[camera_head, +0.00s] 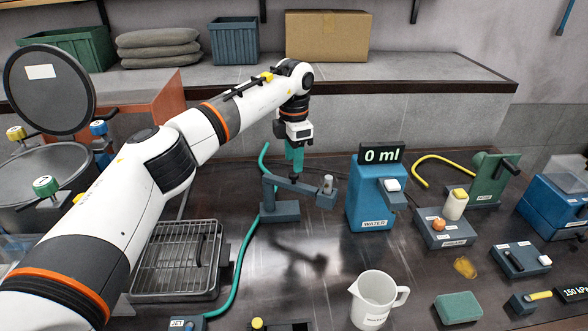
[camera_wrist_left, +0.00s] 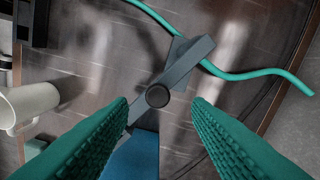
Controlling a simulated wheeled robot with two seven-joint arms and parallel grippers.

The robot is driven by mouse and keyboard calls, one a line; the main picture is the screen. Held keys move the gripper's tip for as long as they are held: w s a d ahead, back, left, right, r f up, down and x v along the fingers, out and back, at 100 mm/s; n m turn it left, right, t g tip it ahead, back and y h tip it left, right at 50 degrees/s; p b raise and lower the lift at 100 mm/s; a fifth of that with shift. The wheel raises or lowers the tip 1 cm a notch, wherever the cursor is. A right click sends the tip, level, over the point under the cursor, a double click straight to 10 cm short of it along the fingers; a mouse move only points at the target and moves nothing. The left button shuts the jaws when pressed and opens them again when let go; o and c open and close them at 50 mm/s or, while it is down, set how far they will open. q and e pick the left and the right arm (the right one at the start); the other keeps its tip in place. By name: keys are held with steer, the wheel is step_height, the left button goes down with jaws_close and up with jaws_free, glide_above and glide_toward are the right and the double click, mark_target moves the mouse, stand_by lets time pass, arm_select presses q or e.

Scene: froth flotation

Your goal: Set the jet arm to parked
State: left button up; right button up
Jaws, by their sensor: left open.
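The jet arm (camera_head: 295,187) is a grey-blue bar on a short post with a dark base block (camera_head: 280,212). The bar points right, toward the blue water dispenser (camera_head: 368,212), with a small grey cylinder (camera_head: 328,183) near its right end. A teal hose (camera_head: 240,262) runs by the post. My left gripper (camera_head: 294,160) has teal fingers pointing down just above the bar. In the left wrist view the open, empty fingers (camera_wrist_left: 159,102) stand either side of the jet arm (camera_wrist_left: 178,76) and its round dark knob (camera_wrist_left: 157,96). I cannot tell whether they touch it. My right gripper is not in view.
A measuring jug (camera_head: 374,303) stands at the front, and a wire rack (camera_head: 175,262) lies left of the hose. The blue dispenser stands close on the right of the jet arm. The dark bench between rack and jug is mostly clear.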

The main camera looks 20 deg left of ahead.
arm_select(q)
step_height(320, 180, up, 8)
steer(key=b, duration=0.1)
steer(key=shift+r, duration=0.25)
steer(key=shift+r, duration=0.1)
